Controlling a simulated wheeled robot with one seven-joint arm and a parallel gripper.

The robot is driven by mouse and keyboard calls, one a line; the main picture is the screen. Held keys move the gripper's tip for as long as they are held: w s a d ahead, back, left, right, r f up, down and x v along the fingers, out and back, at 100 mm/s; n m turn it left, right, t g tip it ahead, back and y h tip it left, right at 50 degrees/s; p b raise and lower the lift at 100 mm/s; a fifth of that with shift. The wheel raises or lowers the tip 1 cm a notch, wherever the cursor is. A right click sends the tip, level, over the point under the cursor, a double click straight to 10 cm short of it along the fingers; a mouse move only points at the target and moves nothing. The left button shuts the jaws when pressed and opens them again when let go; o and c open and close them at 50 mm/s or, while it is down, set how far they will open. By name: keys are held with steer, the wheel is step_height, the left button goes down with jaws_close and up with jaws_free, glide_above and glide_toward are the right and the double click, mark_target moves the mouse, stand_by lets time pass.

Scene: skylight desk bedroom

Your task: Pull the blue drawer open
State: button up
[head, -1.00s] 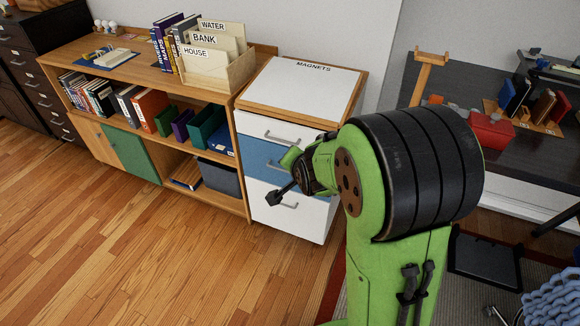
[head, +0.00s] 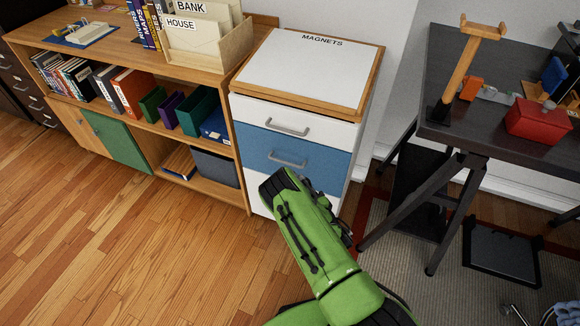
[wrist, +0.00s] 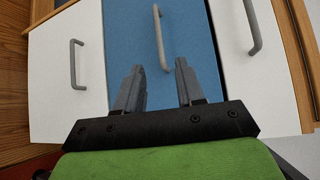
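The blue drawer (head: 325,165) is the middle drawer of a white cabinet and looks closed, level with the drawers around it. Its grey bar handle (head: 287,160) shows clear in the head view, just above my green wrist. In the wrist view the blue front (wrist: 125,30) fills the middle, with its handle (wrist: 160,35) pointing down toward my gripper (wrist: 160,68). My gripper is open and empty. Its two fingers lie to either side of the handle's near end; I cannot tell whether they reach around it. The arm hides the fingers in the head view.
White drawers lie on both sides of the blue one, with handles (wrist: 76,65) and (wrist: 253,27). A magnet board (head: 310,65) tops the cabinet. A wooden shelf unit (head: 235,150) stands to the left. A dark desk (head: 440,100) stands right. Open wooden floor (head: 140,240) lies in front left.

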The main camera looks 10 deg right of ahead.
steer(key=b+x, duration=0.4)
steer(key=x, duration=0.9)
steer(key=shift+f, duration=0.15)
jaws_close()
